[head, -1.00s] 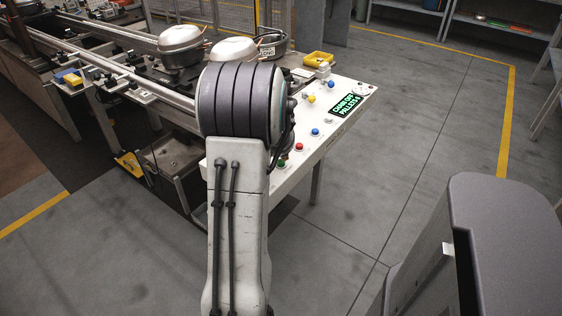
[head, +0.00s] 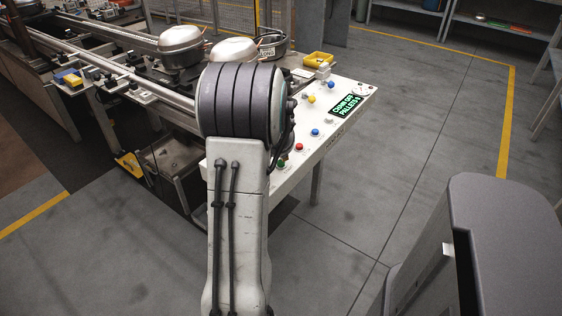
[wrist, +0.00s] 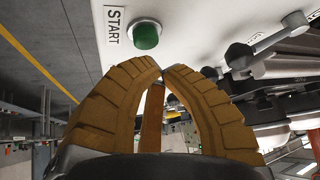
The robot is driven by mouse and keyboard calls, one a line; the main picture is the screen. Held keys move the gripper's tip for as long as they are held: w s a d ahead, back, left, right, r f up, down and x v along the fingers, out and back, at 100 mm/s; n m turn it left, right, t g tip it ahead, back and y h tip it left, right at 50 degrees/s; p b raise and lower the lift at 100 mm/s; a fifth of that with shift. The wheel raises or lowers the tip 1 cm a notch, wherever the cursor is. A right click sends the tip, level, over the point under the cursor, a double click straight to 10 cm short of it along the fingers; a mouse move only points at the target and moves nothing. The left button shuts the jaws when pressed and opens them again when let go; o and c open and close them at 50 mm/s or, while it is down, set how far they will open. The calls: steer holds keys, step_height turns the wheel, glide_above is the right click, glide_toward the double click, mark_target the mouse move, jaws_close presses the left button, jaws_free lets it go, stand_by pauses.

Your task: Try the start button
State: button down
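The start button is a green round button in a pale collar (wrist: 146,34) on the white panel, beside a label reading START (wrist: 114,26) in the wrist view. In the head view a green button (head: 282,163) shows at the panel's near end, close to my arm. My arm hides the gripper in the head view.
The white control panel (head: 334,142) also carries red (head: 298,147), blue (head: 315,132) and yellow buttons and a green-lit display (head: 347,106). The floor to the right is open.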

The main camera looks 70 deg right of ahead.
steer(key=shift+f+b, duration=1)
steer(key=shift+b, duration=0.15)
stand_by(0.9)
steer(key=shift+r, duration=0.2)
stand_by(0.3)
steer(key=shift+r+p, duration=0.65)
steer(key=shift+r, duration=0.1)
steer(key=shift+r, duration=0.1)
steer(key=shift+r+p, duration=1.7)
steer(key=shift+r, duration=0.75)
steer(key=shift+w, duration=0.1)
